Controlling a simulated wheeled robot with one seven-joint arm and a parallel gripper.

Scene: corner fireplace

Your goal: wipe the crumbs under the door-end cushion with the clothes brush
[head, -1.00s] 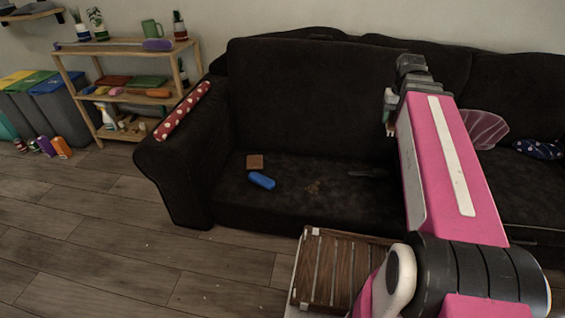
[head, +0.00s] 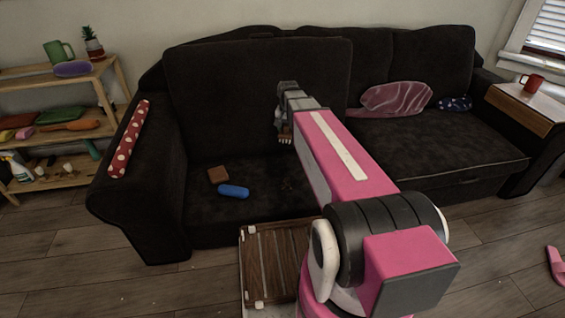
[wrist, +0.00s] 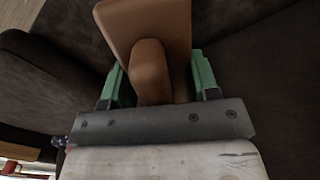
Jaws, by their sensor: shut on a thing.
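My gripper (head: 284,122) is in front of the seat cushion (head: 250,90) that leans upright against the sofa's back at the left end. In the wrist view its green fingers (wrist: 160,80) are shut on the brown wooden clothes brush (wrist: 150,25). Only a little of the brush (head: 285,139) shows below the gripper in the head view. Faint crumbs (head: 287,185) lie on the bare dark seat base below and apart from it. A blue oblong case (head: 233,191) and a brown square item (head: 218,175) lie left of the crumbs. My arm hides the base further right.
The sofa's left arm bears a red dotted roll (head: 128,140). A pink pillow (head: 395,98) and a dark blue patterned item (head: 454,103) lie at the right. A red mug (head: 532,82) stands on the right arm's tray. A wooden shelf (head: 100,125) is at far left.

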